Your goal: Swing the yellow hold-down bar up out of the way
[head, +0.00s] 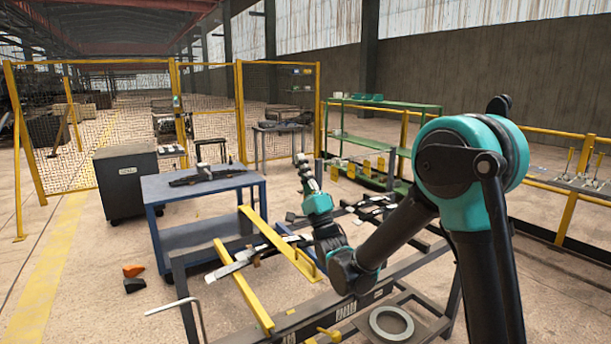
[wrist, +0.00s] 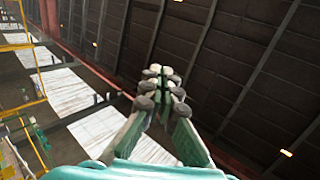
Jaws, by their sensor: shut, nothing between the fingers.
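Two long yellow bars slant across the dark rack frame (head: 400,270) in the head view. The left yellow bar (head: 243,288) runs low toward the frame's front edge. The right yellow bar (head: 278,243) runs beside it and ends near my forearm. I cannot tell which one is the hold-down bar. My gripper (head: 301,160) points up, above and behind the right bar, apart from both bars. Its fingers are shut and empty; they also show together in the wrist view (wrist: 160,82), against the roof. No yellow bar is recognisable in the wrist view.
A blue table (head: 205,185) holding dark parts stands behind the rack at left. A dark cabinet (head: 126,180) is beyond it. A green shelf (head: 390,118) stands at the back. A grey ring (head: 391,322) lies at the rack's front. Floor at left is mostly clear.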

